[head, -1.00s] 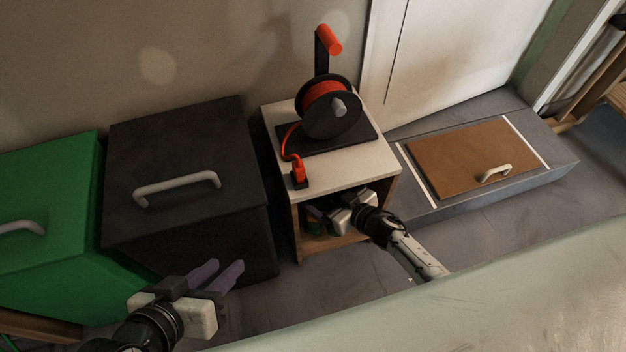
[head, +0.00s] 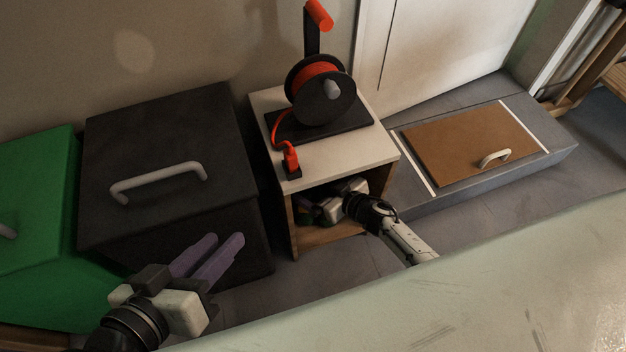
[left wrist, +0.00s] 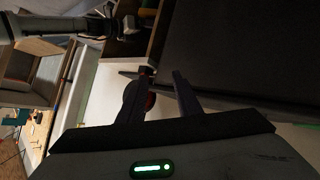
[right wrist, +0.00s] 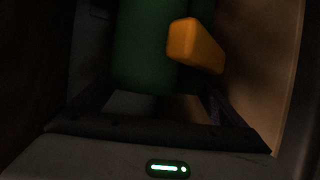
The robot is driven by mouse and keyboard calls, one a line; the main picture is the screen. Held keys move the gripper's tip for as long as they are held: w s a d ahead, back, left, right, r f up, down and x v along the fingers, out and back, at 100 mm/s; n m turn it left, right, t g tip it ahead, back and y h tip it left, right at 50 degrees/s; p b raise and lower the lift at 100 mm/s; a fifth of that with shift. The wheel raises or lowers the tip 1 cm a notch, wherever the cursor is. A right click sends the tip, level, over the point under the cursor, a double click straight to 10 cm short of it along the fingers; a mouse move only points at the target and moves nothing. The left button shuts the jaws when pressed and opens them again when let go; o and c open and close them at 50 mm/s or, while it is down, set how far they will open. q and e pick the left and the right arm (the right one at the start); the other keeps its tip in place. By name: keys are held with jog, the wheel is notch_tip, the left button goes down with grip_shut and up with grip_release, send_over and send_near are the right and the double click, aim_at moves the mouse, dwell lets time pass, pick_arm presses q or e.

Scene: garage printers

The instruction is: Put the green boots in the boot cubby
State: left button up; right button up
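The boot cubby (head: 387,174) is the pale-topped wooden box with an open front, in the middle of the head view. My right gripper (head: 308,206) reaches into its opening. A little green shows at its fingers there. In the dark right wrist view, green boot shafts (right wrist: 145,50) stand ahead of my right gripper (right wrist: 155,92), with an orange-yellow piece (right wrist: 195,45) in front. The fingers are spread wide on either side of the green; contact is unclear. My left gripper (head: 225,252) is slightly open and empty, in front of the black bin.
A red cable reel (head: 322,90) stands on the cubby. A black bin (head: 165,145) and a green bin (head: 40,190) stand to its left. A grey platform with a brown hatch (head: 465,145) lies to its right. A pale surface (head: 460,290) crosses the foreground.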

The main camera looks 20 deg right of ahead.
jog(key=shift+s+d+r+p, duration=0.15)
jog(key=shift+s+r+p, duration=0.05)
jog(key=shift+s+p, duration=0.1)
pick_arm(q)
jog(key=s+a+f+g+y+p, duration=0.1)
jog(key=a+f+g+y+p, duration=0.1)
jog(key=f+p, duration=0.3)
jog(key=shift+a+y+p, duration=0.4)
jog(key=shift+a+p, duration=0.1)
jog(key=shift+a, duration=0.4)
pick_arm(e)
jog(key=v, duration=1.1)
jog(key=shift+r, duration=0.15)
pick_arm(q)
jog(key=shift+s+f, duration=0.1)
jog(key=shift+s, duration=0.05)
pick_arm(e)
jog(key=shift+s+d, duration=0.1)
jog(key=shift+s, duration=0.05)
